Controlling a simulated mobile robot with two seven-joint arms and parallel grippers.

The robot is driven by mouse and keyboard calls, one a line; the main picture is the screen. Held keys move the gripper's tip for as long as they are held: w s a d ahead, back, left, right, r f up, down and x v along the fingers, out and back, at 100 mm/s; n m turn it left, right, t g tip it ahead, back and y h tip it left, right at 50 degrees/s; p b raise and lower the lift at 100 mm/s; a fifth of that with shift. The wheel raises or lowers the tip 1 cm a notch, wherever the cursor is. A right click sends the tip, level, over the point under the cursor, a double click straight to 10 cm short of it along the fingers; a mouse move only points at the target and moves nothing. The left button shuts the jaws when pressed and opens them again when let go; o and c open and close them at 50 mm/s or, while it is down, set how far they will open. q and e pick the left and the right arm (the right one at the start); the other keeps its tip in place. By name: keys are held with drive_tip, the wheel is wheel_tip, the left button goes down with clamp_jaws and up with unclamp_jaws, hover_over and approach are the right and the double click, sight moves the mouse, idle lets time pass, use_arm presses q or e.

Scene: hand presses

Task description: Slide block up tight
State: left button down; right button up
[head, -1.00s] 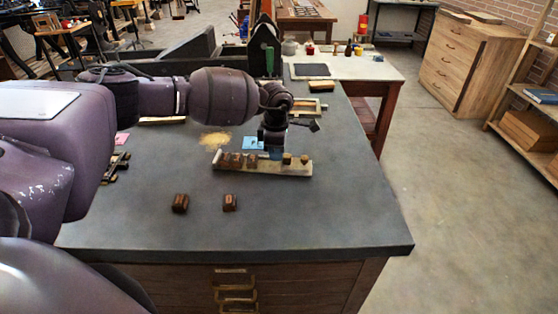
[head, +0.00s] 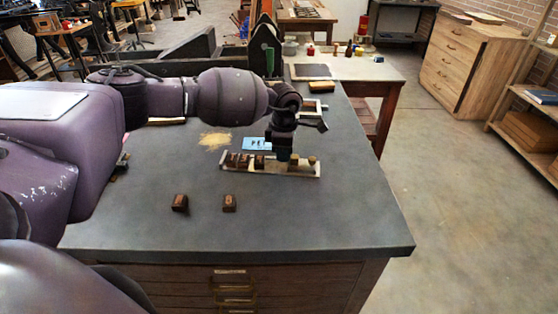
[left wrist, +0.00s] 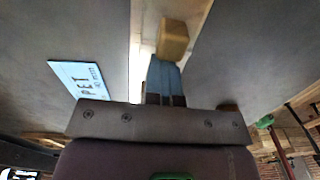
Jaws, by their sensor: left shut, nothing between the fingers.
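A narrow pale wooden tray (head: 270,171) lies across the dark tabletop. Dark type blocks (head: 243,160) stand in its left part. My left gripper (head: 284,156) points down into the tray, shut and empty, between the dark blocks and the lighter ones. In the left wrist view its closed blue-grey fingers (left wrist: 165,75) are right by a light wooden block (left wrist: 173,40); whether they touch is unclear. My right gripper is out of view.
Two loose dark blocks lie on the bare front of the table, one (head: 180,203) left of the other (head: 229,203). A blue card reading PET (left wrist: 80,80) lies beside the tray. A sand-coloured pile (head: 215,139) lies behind. The table's right side is clear.

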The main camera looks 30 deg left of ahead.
use_arm(q)
drive_tip(key=shift+d+f, duration=0.15)
drive_tip(key=shift+d, duration=0.1)
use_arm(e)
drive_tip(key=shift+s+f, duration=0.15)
use_arm(q)
drive_tip(key=shift+d, duration=0.15)
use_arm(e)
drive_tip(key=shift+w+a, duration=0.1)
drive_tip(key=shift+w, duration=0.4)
use_arm(q)
drive_tip(key=c, duration=1.1)
unclamp_jaws()
drive_tip(key=shift+w, duration=0.1)
drive_tip(key=shift+o, duration=0.9)
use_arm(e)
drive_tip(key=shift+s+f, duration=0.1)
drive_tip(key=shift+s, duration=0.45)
